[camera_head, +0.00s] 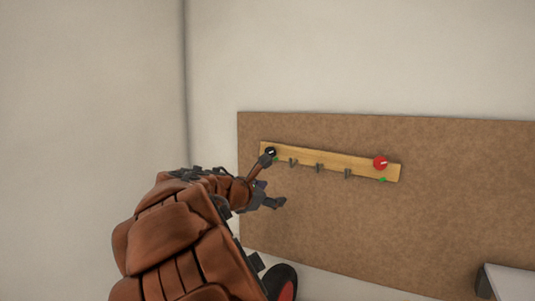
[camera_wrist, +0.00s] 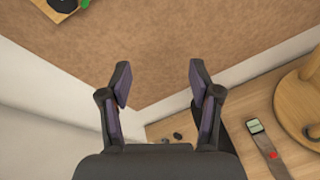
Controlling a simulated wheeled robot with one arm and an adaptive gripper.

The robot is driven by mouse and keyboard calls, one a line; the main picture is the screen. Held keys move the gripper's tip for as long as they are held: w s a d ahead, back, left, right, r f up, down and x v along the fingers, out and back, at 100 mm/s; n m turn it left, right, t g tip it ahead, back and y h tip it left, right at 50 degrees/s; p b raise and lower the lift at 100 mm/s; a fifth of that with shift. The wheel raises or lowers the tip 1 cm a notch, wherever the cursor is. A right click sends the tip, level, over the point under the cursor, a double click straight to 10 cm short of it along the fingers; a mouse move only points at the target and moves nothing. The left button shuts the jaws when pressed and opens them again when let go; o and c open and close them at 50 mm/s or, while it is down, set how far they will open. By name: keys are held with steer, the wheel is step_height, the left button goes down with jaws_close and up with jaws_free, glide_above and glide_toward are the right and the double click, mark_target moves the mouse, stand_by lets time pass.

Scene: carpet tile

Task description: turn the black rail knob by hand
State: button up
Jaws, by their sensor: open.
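The black rail knob (camera_head: 270,152) is at the left end of a wooden rail (camera_head: 330,163) on a brown board. It has a pale pointer line, and a small green mark is just below it. In the wrist view the black knob (camera_wrist: 62,4) is at the top left, cut by the edge, on the rail's end. My gripper (camera_head: 272,181) is open and empty, its upper finger overlapping the area just below the knob; I cannot tell whether they touch. In the wrist view the open fingers (camera_wrist: 159,75) are spread, with the knob outside them.
A red knob (camera_head: 380,162) is at the rail's right end, with several hooks between. The brown board (camera_head: 440,220) is bare below the rail. In the wrist view a wooden surface (camera_wrist: 240,150) at lower right holds a strap-like item (camera_wrist: 266,145) and a round wooden object (camera_wrist: 302,105).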

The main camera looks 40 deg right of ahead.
mark_target(269, 153)
steer(key=w+d+r+n+t+h, duration=0.2)
steer(key=w+r+n+h, duration=0.1)
steer(key=w+r+n, duration=0.4)
steer(key=shift+m, duration=0.3)
steer(key=shift+w+r+p+x, duration=0.15)
steer(key=shift+p+x, duration=0.25)
steer(key=shift+x, duration=0.9)
steer(key=shift+w+r+p+x, duration=0.15)
steer(key=shift+p+x, duration=0.2)
steer(key=shift+x, duration=0.95)
steer(key=shift+w+r+p+x, duration=0.1)
steer(key=shift+p+x, duration=0.3)
steer(key=shift+x, duration=0.9)
steer(key=shift+a, duration=0.1)
steer(key=c, duration=1.1)
